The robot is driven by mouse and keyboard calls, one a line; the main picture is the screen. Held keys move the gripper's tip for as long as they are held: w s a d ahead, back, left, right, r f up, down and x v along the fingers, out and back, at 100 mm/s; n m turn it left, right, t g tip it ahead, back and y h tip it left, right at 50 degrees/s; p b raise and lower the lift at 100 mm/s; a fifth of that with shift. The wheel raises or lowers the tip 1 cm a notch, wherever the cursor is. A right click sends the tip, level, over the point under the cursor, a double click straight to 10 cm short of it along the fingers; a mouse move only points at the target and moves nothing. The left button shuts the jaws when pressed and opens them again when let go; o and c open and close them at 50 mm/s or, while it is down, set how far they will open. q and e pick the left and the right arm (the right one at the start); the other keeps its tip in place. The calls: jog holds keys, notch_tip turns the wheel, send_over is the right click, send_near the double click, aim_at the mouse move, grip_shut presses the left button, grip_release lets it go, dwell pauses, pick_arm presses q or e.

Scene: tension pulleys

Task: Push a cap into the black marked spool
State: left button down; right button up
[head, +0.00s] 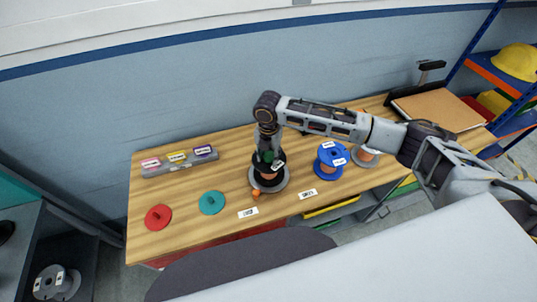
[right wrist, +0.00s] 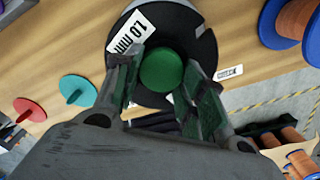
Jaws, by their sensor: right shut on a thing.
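A black spool (head: 260,180) stands upright on a grey disc at the middle of the bench; its top flange (right wrist: 204,50) with a white "1.0 mm" label shows in the right wrist view. My right gripper (head: 266,157) points down over this spool. It is shut on a round green cap (right wrist: 161,69), which sits between the fingers over the middle of the flange. I cannot tell how deep the cap is in the spool. A red cap (head: 158,217) and a teal cap (head: 211,203) lie flat on the bench at the left. My left gripper is not in view.
A blue spool (head: 331,160) and another copper-wound spool (head: 366,157) stand right of the black one. A grey block with coloured labels (head: 180,161) lies at the back left. White tags (head: 248,212) mark the front edge. A cardboard box (head: 438,110) is at the far right.

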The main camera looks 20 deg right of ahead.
jog(key=shift+s+f, duration=0.15)
jog(key=shift+f, duration=0.05)
jog(key=o, duration=0.9)
jog(key=shift+r, duration=0.75)
notch_tip(320, 180, up, 10)
jog(key=shift+r, duration=0.25)
dwell(0.5)
